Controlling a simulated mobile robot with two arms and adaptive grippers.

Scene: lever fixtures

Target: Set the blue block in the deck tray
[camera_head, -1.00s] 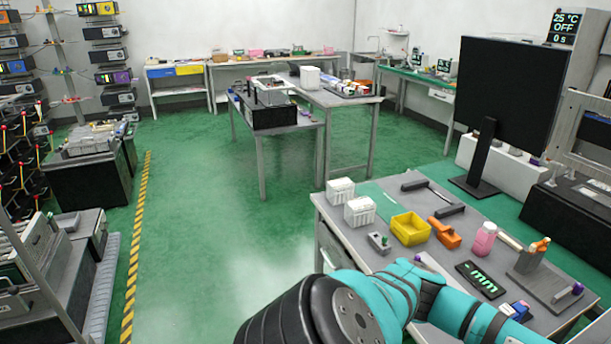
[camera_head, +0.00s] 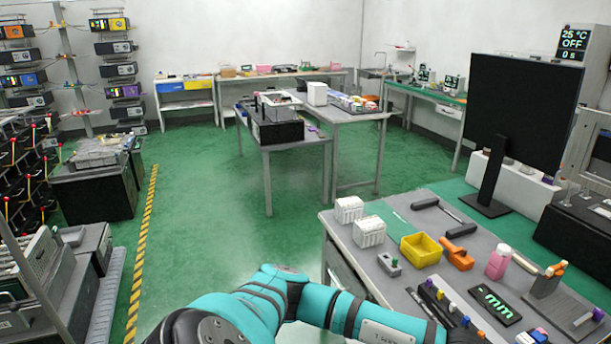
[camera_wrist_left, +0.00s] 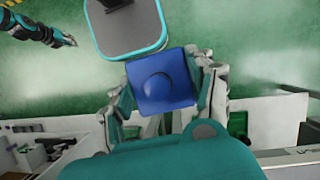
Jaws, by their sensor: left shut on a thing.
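The blue block (camera_wrist_left: 163,80) shows in the left wrist view as a square blue face with a round bump in its middle. My left gripper (camera_wrist_left: 165,88) is shut on it, with grey fingers on both sides. In the head view, my teal arm crosses the bottom of the picture; its gripper and the block do not show there. A teal and dark arm end at the upper left of the wrist view looks like my right gripper (camera_wrist_left: 66,40), too small to tell open or shut. I cannot pick out the deck tray for certain.
The grey workbench (camera_head: 395,213) at right holds white boxes (camera_head: 368,232), a yellow bin (camera_head: 421,250), an orange tool (camera_head: 457,256), a pink bottle (camera_head: 498,262) and a lever strip (camera_head: 434,298). A monitor (camera_head: 522,105) stands at its back. Green floor (camera_head: 215,215) is open at centre left.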

